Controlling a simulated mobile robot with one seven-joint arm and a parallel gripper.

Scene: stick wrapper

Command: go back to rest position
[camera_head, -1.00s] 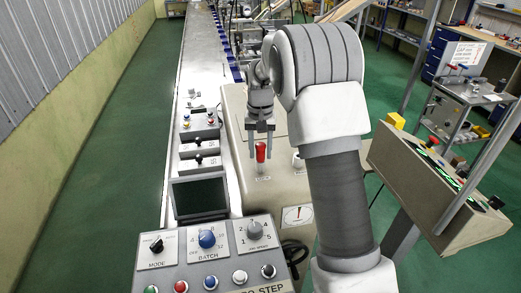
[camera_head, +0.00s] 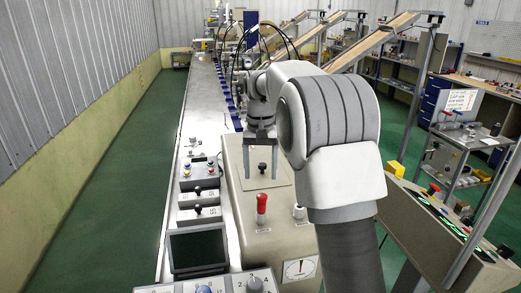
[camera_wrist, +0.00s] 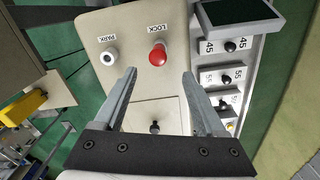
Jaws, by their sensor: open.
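My gripper (camera_head: 261,172) is open and empty above the beige machine housing. In the head view its two fingers point down, with a gap between them. The red-topped LOCK lever (camera_head: 262,208) stands below and in front of the fingers, apart from them. In the wrist view my gripper (camera_wrist: 166,84) shows both fingers spread, with the red LOCK knob (camera_wrist: 158,55) beyond their tips. A white PARK knob (camera_wrist: 109,57) sits to its left in that view. Nothing is held.
A control panel with a dark screen (camera_head: 198,250) and switch boxes (camera_head: 198,192) stand left of the housing. A console with a red button and yellow block (camera_head: 395,171) is at right. A long conveyor (camera_head: 207,100) runs back. Green floor is clear at left.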

